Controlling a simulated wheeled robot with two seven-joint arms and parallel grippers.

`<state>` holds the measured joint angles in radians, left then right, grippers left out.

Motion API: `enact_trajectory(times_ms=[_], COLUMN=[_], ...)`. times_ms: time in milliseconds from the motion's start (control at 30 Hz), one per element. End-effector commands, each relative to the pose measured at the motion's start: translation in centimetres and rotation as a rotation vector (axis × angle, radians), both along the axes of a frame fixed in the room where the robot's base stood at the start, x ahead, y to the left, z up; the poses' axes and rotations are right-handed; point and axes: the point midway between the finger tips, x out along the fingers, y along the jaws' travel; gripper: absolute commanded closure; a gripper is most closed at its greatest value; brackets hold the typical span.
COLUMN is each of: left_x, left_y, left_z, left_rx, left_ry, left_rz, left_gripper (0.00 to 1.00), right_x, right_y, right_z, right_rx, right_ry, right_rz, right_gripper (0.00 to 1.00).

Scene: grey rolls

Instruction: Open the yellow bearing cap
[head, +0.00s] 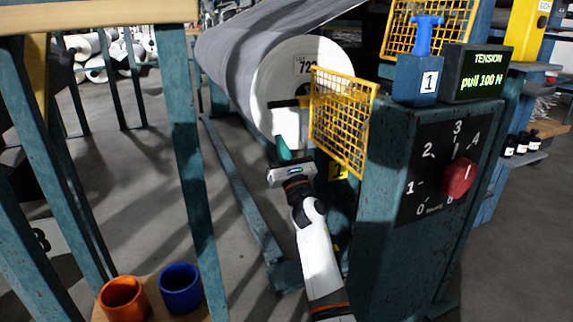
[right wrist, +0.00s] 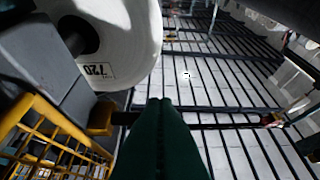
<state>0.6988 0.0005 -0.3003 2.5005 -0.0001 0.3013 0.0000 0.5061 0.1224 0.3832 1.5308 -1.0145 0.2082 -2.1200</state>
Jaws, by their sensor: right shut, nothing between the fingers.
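A small yellow piece (right wrist: 101,119), which looks like the bearing cap, sits beside a grey block (right wrist: 62,72) at the roll's shaft in the right wrist view. A dark bar runs right from it. In the head view a yellow piece (head: 304,101) shows at the roll's core, partly behind the mesh guard; I cannot tell whether the cap is open. My right gripper (head: 281,142) is shut and empty, below the core and left of the guard. Its green fingers (right wrist: 160,102) are together in the right wrist view, apart from the yellow piece. My left gripper is out of view.
The yellow mesh guard (head: 345,125) stands close right of my right gripper. The large grey-white roll (head: 275,70) is behind it. A teal cabinet (head: 400,250) with a red knob (head: 459,177) stands right. Orange (head: 122,299) and blue (head: 181,289) cups are lower left.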

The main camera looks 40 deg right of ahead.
Motion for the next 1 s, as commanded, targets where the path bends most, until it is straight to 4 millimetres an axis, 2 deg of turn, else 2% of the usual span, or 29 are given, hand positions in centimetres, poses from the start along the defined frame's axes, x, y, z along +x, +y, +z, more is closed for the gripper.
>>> enact_trajectory(times_ms=[133,200,400,867,1000], left_x=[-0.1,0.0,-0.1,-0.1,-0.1], left_y=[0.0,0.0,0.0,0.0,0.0], left_z=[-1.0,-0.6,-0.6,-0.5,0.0], left_rx=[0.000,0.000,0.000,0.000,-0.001], left_ry=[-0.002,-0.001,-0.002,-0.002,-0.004], left_rz=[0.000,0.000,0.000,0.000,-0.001], left_gripper=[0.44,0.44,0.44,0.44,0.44], right_x=[2.3,2.3,2.7,2.8,2.8], right_y=[-0.7,-0.6,-0.7,-0.7,-0.6], right_z=[1.8,3.2,4.9,5.4,6.1], right_rx=[-0.004,-0.006,-0.001,0.003,0.021], right_ry=[-0.002,-0.002,0.000,0.000,-0.004], right_rz=[-0.001,0.000,0.001,0.002,0.001], right_gripper=[1.00,1.00,1.00,1.00,1.00])
